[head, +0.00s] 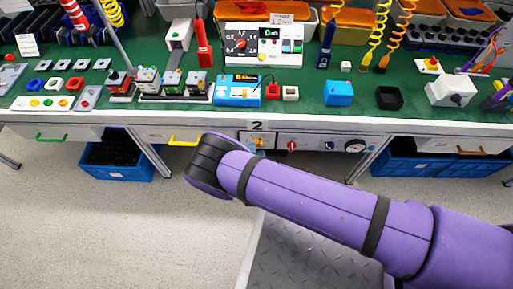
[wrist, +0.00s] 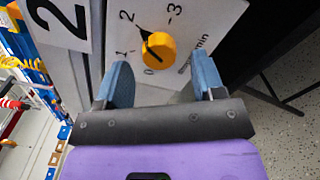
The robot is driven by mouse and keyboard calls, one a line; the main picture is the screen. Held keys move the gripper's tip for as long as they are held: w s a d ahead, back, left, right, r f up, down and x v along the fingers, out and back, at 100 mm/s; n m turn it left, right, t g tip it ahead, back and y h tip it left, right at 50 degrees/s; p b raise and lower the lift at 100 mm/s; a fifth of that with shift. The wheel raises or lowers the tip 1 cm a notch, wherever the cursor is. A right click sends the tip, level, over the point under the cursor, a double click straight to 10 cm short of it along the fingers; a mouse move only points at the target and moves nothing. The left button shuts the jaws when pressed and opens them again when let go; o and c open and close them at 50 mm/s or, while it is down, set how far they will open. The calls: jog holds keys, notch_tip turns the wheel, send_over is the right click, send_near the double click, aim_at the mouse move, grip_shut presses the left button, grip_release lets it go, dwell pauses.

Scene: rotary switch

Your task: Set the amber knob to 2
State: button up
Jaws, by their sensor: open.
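The amber knob (wrist: 158,49) is on a pale panel, with a dial marked 0, 1, 2 and 3 around it. Its black pointer slants up-left in the wrist view, roughly toward the 2. Exact alignment is hard to tell. In the head view the amber knob (head: 259,143) is small, on the panel below the bench edge. My gripper (wrist: 162,63) is open, its blue fingers on either side of the knob and apart from it, with nothing between them touching. In the head view my purple arm shows, but the fingers cannot be made out.
The panel below the bench label "2" also carries a red knob (head: 291,145) and a round gauge (head: 354,146), right of the amber knob. A drawer with a yellow handle (head: 184,143) is to its left. Blue bins (head: 118,171) stand beneath. The green bench top is crowded.

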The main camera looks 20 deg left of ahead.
jog(key=v, duration=0.9)
jog(key=shift+r, duration=0.1)
